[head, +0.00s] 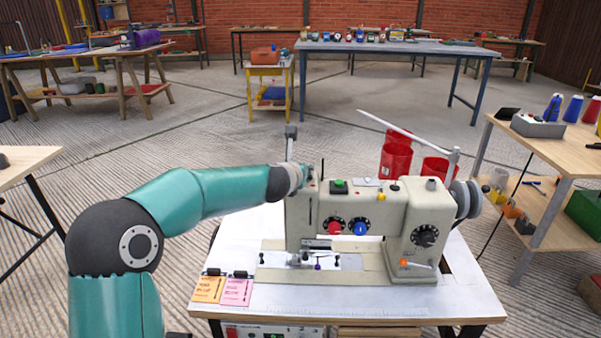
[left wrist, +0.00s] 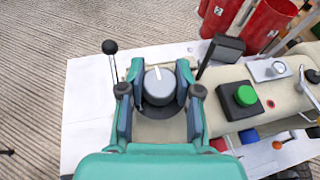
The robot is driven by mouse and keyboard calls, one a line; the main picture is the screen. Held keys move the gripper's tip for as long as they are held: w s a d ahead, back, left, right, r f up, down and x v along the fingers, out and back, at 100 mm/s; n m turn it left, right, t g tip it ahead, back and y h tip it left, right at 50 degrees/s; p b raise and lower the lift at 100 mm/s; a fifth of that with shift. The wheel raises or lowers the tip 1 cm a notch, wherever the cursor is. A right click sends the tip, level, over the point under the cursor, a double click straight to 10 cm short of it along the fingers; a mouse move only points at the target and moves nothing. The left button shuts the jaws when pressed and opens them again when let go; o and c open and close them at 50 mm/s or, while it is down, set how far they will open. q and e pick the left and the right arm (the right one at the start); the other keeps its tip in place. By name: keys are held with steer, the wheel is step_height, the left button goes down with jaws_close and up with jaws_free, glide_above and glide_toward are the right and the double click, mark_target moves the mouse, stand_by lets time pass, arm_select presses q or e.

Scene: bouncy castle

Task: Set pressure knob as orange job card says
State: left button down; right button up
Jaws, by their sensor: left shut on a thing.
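The cream sewing machine (head: 372,205) stands on a white-topped table. In the left wrist view a dark round knob (left wrist: 159,87) with a grey top and a white pointer line sits on top of the machine's left end; I take it for the pressure knob. The pointer faces the top of that view. My left gripper (left wrist: 160,88) is shut on the knob from above, one finger on each side; in the head view the gripper (head: 303,176) hides the knob. The orange job card (head: 208,289) lies at the table's front left; its writing is too small to read. My right gripper is out of view.
A pink card (head: 237,291) lies beside the orange one.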

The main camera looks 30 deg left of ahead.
arm_select(q)
steer(key=shift+a+r, duration=0.1)
stand_by(0.5)
steer(key=c, duration=0.8)
jaws_free()
steer(key=v, duration=1.2)
steer(key=shift+s+a+f, duration=0.1)
steer(key=shift+a+f, duration=0.1)
